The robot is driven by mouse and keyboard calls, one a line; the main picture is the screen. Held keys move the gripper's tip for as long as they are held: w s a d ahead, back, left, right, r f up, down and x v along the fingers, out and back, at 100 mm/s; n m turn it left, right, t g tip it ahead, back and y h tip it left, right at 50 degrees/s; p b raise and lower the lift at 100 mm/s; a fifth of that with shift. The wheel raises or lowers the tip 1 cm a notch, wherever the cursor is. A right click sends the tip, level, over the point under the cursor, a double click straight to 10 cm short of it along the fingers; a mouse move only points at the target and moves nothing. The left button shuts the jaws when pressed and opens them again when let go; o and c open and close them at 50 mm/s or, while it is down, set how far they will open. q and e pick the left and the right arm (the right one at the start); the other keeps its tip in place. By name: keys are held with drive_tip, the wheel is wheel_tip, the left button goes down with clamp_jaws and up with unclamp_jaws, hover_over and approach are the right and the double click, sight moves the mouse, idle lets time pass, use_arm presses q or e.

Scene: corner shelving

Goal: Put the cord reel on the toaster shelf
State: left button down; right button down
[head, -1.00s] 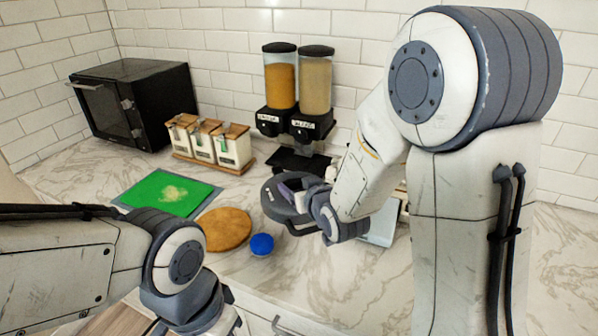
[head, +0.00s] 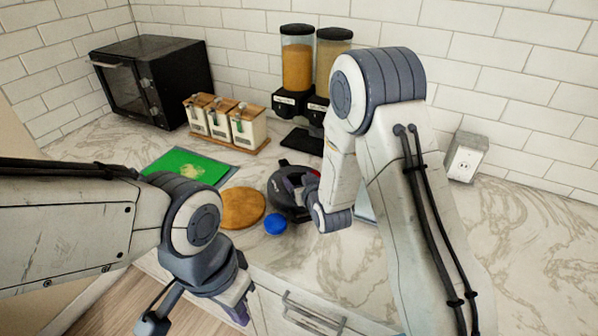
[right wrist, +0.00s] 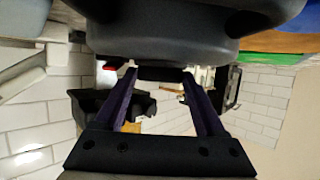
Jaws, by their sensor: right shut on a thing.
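The cord reel (head: 277,188) is a dark grey round body, low over the counter right of the round wooden board in the head view. My right gripper (head: 312,190) is shut on it, and my own arm hides part of it. In the right wrist view, the reel (right wrist: 190,22) fills the top, with a dark bar between the fingertips (right wrist: 160,74). I cannot tell whether the reel touches the counter. My left gripper (head: 238,305) hangs low in front of the drawer fronts, its jaw opening unclear. No toaster shelf can be made out.
A black oven (head: 150,80), canisters (head: 228,125) and cereal dispensers (head: 297,75) stand along the back wall. A green board (head: 187,164), wooden board (head: 242,208) and blue lid (head: 275,224) lie left of the reel. The right counter (head: 530,235) is largely clear.

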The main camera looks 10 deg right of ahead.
drive_tip(key=shift+w+r, duration=0.1)
drive_tip(key=shift+w, duration=0.05)
unclamp_jaws()
drive_tip(key=shift+f, duration=0.25)
